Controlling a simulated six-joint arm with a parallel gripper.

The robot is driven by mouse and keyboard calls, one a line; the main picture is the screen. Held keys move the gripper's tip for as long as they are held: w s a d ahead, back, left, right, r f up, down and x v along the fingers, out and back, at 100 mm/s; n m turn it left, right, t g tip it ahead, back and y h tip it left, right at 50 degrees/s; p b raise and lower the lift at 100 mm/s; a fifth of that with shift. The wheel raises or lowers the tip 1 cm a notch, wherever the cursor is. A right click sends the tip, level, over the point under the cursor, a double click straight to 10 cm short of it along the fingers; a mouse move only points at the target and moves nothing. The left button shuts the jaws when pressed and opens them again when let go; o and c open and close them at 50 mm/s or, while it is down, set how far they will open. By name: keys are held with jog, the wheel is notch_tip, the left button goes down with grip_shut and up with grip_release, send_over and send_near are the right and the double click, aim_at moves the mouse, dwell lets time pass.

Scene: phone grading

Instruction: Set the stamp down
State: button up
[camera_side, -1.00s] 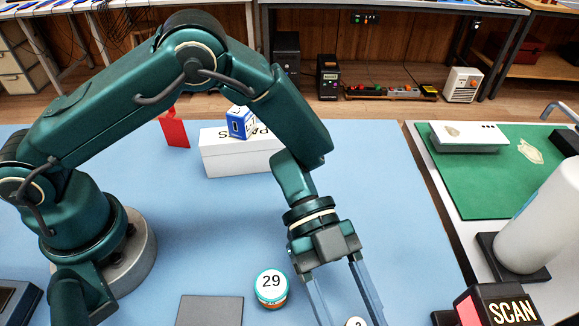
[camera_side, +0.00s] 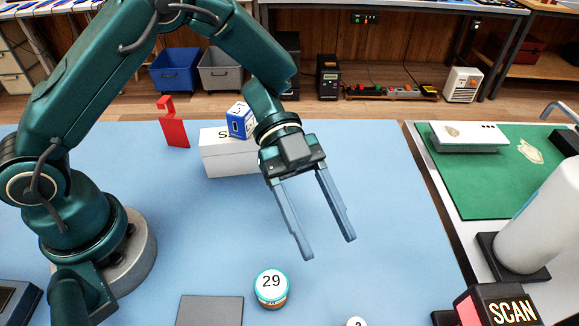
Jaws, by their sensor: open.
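My gripper (camera_side: 329,249) is open and empty, raised above the blue mat (camera_side: 400,230), with its fingers pointing down. Below it, at the bottom edge of the picture, is a small round white top with a dark mark (camera_side: 357,322). Most of that thing is cut off, so I cannot tell for sure whether it is the stamp. A round jar-like piece labelled 29 (camera_side: 271,287) stands upright to the lower left of the fingers, apart from them.
A white box (camera_side: 222,158) with a blue cube (camera_side: 240,121) on it stands behind my gripper. A red piece (camera_side: 173,128) is further left. A grey plate (camera_side: 209,311) lies in front. A SCAN sign (camera_side: 498,306) and white cylinder (camera_side: 540,225) are at right.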

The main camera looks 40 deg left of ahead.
jog(key=w+r+n+t, duration=0.4)
jog(key=w+r+t, duration=0.3)
jog(key=w+t, duration=0.25)
jog(key=w+a+r+n+t+y, duration=0.6)
jog(key=a+r+n+t+y, duration=0.15)
jog(key=a, duration=0.35)
jog(key=s+a+n+g+y, duration=0.1)
jog(key=s+a+n+y, duration=0.65)
jog(key=a, duration=0.25)
jog(key=s+d+f+n+g+h, duration=0.1)
jog(key=s+f+g, duration=0.2)
jog(key=s, duration=0.4)
jog(key=s+f+n+g+h, duration=0.1)
jog(key=s+f+n+g, duration=0.1)
jog(key=s, duration=0.5)
jog(key=shift+s+d+f+g, duration=0.4)
jog(key=shift+f, duration=0.25)
